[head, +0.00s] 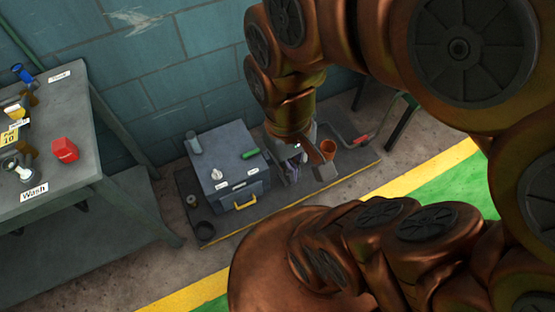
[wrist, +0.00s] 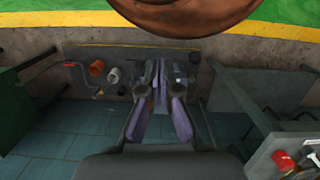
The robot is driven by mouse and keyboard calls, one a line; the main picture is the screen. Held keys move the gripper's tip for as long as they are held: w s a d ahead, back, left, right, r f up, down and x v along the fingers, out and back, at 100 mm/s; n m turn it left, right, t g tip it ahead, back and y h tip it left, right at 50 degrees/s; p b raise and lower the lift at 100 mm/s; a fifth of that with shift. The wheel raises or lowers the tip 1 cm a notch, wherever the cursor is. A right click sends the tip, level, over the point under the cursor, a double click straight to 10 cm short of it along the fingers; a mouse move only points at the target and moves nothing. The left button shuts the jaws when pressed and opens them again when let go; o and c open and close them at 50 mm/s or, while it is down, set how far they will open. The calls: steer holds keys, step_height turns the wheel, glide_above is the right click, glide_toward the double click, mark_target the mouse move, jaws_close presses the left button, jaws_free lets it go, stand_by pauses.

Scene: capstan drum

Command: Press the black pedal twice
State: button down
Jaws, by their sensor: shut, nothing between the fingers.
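My gripper (head: 293,165) hangs low over the dark base plate (head: 222,232), just right of the grey box in the head view. In the wrist view my gripper (wrist: 160,72) has its two purple-grey fingers drawn together at the tips, with nothing held. I cannot pick out the black pedal with certainty; my arm and fingers cover part of the plate. A small black round piece (head: 205,230) sits at the plate's near left end, but I cannot tell what it is.
The grey box (head: 228,165) has a yellow handle (head: 244,202) and a green part (head: 250,153). An orange cup (head: 328,147) and a red-gripped bar (head: 361,139) are at right. A grey table (head: 60,110) with a red block (head: 65,150) stands left.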

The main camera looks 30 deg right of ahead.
steer(key=w+a+f+n+y+b, duration=0.1)
steer(key=w+a+f+y+b, duration=0.15)
steer(key=w+f+b, duration=0.5)
steer(key=w+a+f+n+y+b, duration=0.1)
steer(key=w+a+f+y+b, duration=0.15)
steer(key=w+f+b, duration=0.45)
steer(key=w+d+f+m+t+y+b, duration=0.1)
steer(key=w+d+f+t+b, duration=0.15)
steer(key=w+f, duration=0.55)
steer(key=w+d+f+t+y+b, duration=0.1)
steer(key=w+f+b, duration=0.3)
steer(key=w+f, duration=0.45)
steer(key=w+d+f+m+t+b, duration=0.1)
steer(key=w+d+f+b, duration=0.35)
steer(key=f, duration=0.35)
steer(key=w+d+f+m+t+b, duration=0.1)
steer(key=w+d+f+b, duration=0.2)
steer(key=d+f, duration=0.45)
steer(key=d+f+b, duration=0.2)
steer(key=d+f, duration=0.2)
steer(key=f, duration=0.4)
steer(key=d+f+m+t+h+b, duration=0.1)
steer(key=d+f+b, duration=0.2)
steer(key=d+f, duration=0.2)
steer(key=d+f+m+t+h+b, duration=0.1)
steer(key=d+f, duration=0.4)
steer(key=f, duration=0.5)
steer(key=shift+f+b, duration=0.35)
steer(key=shift+b, duration=0.3)
